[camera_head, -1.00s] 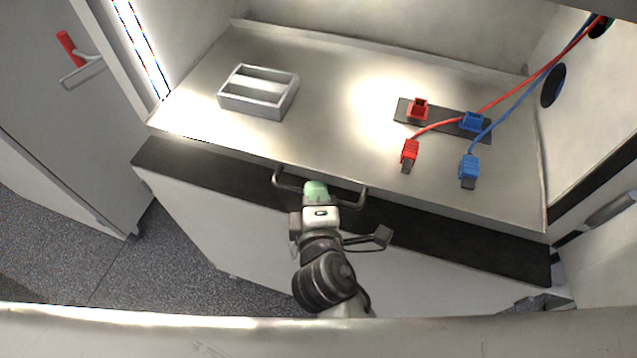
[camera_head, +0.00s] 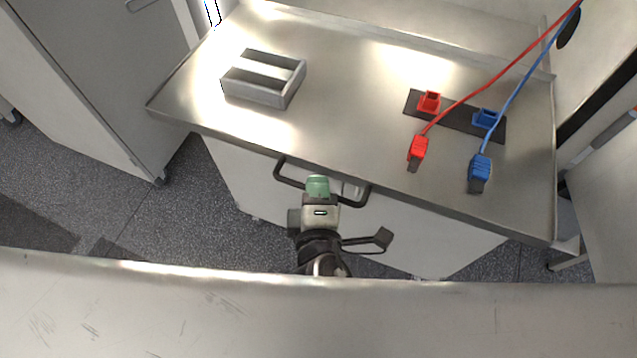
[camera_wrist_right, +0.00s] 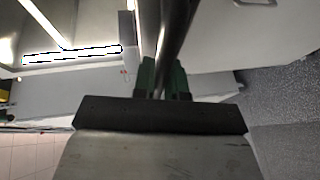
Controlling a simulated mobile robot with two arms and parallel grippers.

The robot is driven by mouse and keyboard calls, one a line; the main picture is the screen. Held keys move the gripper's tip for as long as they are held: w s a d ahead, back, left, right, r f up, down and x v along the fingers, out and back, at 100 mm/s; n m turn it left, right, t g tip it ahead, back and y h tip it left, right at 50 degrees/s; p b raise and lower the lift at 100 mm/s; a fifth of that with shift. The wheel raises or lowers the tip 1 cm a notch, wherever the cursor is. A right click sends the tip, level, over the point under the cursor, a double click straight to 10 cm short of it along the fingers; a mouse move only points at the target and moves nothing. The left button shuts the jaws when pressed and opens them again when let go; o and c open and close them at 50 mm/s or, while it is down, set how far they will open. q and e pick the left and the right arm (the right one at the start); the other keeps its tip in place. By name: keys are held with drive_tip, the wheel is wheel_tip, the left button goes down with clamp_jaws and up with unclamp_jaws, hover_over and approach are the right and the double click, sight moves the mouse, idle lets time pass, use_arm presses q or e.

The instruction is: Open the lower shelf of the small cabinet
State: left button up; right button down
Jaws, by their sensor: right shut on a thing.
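In the right wrist view the handle bar (camera_wrist_right: 178,40) passes between the green fingertips (camera_wrist_right: 163,78). My left gripper does not show in either view.
Grey floor (camera_head: 190,190) shows below.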

drive_tip(key=shift+s+f, duration=0.1)
drive_tip(key=shift+s, duration=0.05)
drive_tip(key=c, duration=1.2)
unclamp_jaws()
